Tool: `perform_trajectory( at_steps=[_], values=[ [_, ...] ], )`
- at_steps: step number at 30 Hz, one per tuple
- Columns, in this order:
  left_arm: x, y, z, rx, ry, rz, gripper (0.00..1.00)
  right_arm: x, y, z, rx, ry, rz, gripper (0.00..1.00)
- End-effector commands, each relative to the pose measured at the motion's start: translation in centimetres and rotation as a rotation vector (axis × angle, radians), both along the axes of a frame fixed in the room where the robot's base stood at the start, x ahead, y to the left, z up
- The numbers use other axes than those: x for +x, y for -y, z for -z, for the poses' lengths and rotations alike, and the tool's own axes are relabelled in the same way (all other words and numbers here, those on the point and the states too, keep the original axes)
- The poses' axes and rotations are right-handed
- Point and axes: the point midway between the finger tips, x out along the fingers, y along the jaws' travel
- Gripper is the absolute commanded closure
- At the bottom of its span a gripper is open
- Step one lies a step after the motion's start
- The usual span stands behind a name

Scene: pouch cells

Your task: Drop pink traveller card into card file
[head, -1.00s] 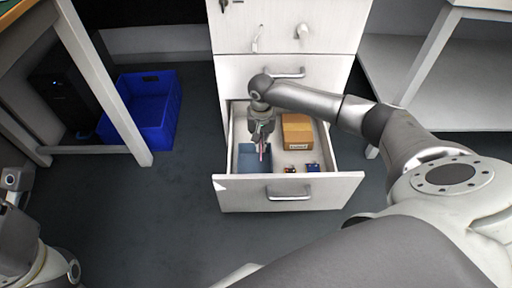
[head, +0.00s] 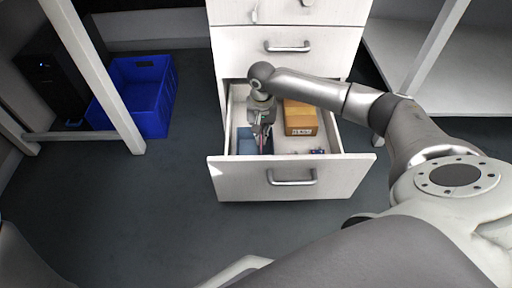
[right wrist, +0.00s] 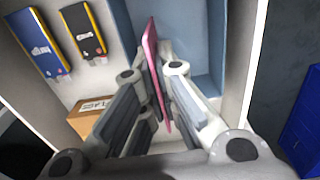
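The pink traveller card (right wrist: 153,70) is a thin plate held on edge between the fingers of my right gripper (right wrist: 158,75). In the head view my right gripper (head: 263,132) points down into the open drawer, shut on the card, which is barely visible there. The card file is a blue open box (right wrist: 192,14) in the drawer; in the head view it (head: 243,142) is partly hidden behind the gripper. The card is over or at the file's opening; how deep it reaches I cannot tell. My left gripper is out of view.
The open drawer (head: 290,178) also holds a cardboard box (head: 300,116) and two pouch cells, one blue (right wrist: 36,44) and one dark (right wrist: 83,30). A blue crate (head: 145,95) stands on the floor at left, beside a table leg. The floor before the drawer is clear.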

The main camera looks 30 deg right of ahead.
Motion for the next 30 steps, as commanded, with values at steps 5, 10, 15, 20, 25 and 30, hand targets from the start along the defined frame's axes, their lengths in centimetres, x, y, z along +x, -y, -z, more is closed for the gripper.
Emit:
perform_trajectory(
  at_steps=[5, 10, 15, 20, 25, 30],
  values=[
    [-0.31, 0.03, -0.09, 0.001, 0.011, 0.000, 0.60, -0.01, 0.00, 0.16, 0.000, 0.000, 0.000, 1.00],
    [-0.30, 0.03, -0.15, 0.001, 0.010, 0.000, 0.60, -0.02, 0.01, 0.13, 0.000, 0.000, 0.000, 1.00],
    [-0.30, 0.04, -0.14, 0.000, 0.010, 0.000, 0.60, -0.02, 0.01, 0.13, 0.000, 0.000, 0.000, 0.80],
    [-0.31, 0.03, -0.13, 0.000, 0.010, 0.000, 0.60, -0.02, 0.02, 0.15, -0.001, -0.001, 0.000, 0.70],
    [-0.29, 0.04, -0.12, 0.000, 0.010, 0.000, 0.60, -0.02, 0.02, 0.15, 0.000, -0.001, 0.000, 0.70],
    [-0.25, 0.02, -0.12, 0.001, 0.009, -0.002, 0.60, 0.01, 0.01, -0.67, 0.000, 0.000, 0.000, 0.70]
  ],
)
